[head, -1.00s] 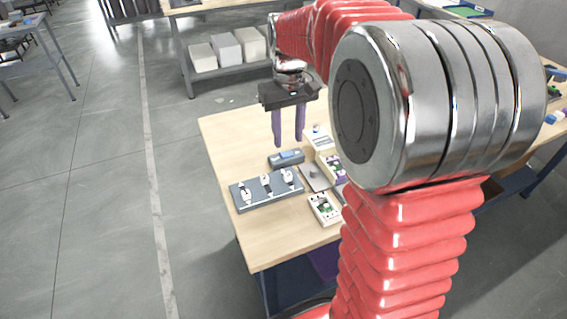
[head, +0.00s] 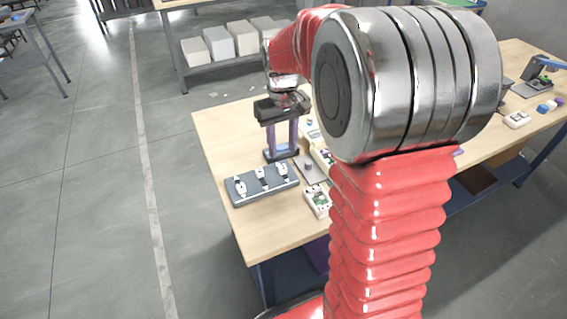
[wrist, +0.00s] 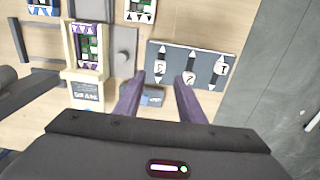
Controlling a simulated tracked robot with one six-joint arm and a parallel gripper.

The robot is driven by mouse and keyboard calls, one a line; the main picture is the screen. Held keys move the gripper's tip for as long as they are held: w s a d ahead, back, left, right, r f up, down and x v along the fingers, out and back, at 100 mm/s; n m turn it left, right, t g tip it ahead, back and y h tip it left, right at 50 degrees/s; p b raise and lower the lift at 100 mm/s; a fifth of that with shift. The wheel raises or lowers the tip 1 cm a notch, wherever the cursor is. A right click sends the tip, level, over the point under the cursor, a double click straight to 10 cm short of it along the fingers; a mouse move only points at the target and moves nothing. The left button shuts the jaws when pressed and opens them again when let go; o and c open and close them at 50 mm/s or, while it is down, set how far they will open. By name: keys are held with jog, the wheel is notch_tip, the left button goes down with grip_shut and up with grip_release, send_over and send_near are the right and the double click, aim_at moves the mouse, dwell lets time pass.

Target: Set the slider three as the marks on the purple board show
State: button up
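The dark grey slider panel (head: 241,197) lies on the wooden table, with several light slots and three white-capped sliders; it also shows in the wrist view (wrist: 207,49). My gripper (head: 281,151) is open with two purple fingers apart, also in the wrist view (wrist: 159,79). A grey-blue block (wrist: 152,98) appears between the fingers; contact cannot be told.
A grey plate with a round knob (wrist: 124,58) lies between the board and panel. Other framed boards, one black-triangled (wrist: 142,10) and one blue (wrist: 42,9), lie nearby. The table's left part (head: 222,136) is clear. My arm hides much of the table's right side.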

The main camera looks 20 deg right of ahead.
aim_at(282, 167)
notch_tip(282, 167, down, 8)
jog(key=shift+r, duration=0.25)
jog(key=shift+c, duration=0.4)
grip_shut()
dwell(0.3)
